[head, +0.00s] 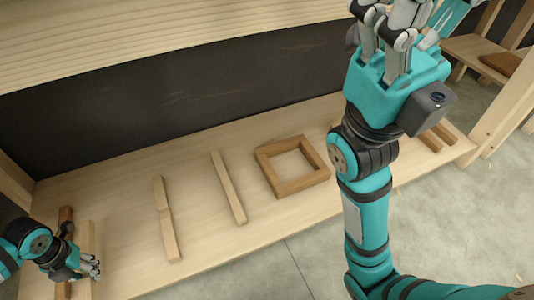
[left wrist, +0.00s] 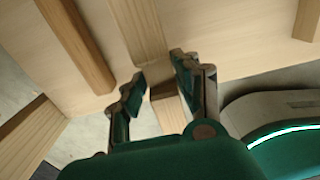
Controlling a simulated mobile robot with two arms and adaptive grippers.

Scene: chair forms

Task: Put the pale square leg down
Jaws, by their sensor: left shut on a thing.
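My left gripper (head: 92,266) is at the lower left of the head view, over the front edge of the wooden shelf board (head: 120,215). It is shut on the near end of a pale square leg (head: 87,236). In the left wrist view, the leg (left wrist: 136,32) runs away from between the fingertips (left wrist: 160,70). The leg lies low along the board; I cannot tell whether its whole underside touches. My right gripper (head: 392,40) is raised at the upper right of the head view, its fingertips not clear enough to judge.
A brown leg (head: 66,222) lies just left of the held leg. Two pale pieces (head: 165,222) (head: 228,188) and a brown square frame (head: 290,180) lie further right, with bare board between. A pale plank (head: 170,35) overhangs above; a side post stands at the left.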

